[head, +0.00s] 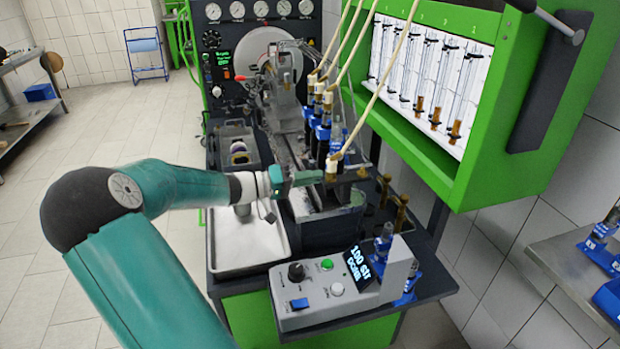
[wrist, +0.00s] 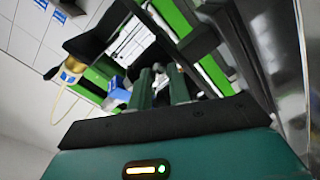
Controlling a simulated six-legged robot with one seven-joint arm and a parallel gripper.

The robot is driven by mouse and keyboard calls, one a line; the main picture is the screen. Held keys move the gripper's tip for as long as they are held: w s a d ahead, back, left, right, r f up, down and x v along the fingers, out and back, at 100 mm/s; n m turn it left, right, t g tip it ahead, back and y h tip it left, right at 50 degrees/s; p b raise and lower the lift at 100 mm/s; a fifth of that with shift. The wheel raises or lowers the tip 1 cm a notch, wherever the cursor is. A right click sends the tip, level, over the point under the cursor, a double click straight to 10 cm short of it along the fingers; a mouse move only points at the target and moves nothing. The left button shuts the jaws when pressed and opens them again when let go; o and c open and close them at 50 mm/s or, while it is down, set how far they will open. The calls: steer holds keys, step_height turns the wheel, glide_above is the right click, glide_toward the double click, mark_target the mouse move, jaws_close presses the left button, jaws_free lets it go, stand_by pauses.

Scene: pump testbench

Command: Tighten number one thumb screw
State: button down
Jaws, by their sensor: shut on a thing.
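My gripper (head: 308,177) reaches in from the left to the front end of the pump bench's clamp rail. It is level and close to the nearest injector with its beige hose end (head: 332,165). In the wrist view the two teal fingers (wrist: 163,80) point away from the camera, near each other. A small grey piece, seemingly a thumb screw (wrist: 160,68), shows between their tips, and the gripper is shut on it. The fingers hide most of the screw, and I cannot read its number. In the head view it is hidden behind the fingers.
Several injectors (head: 322,120) with beige hoses stand in a row behind the gripper. A green cabinet with glass tubes (head: 425,75) overhangs at the right. A white tray (head: 240,262) lies below the arm. A grey control box (head: 330,290) stands at the front.

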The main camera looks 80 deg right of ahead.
steer(key=shift+w+m, duration=0.1)
steer(key=shift+m, duration=0.7)
steer(key=c, duration=1.3)
jaws_free()
steer(key=v, duration=1.3)
steer(key=shift+w+a, duration=0.25)
steer(key=shift+w, duration=0.05)
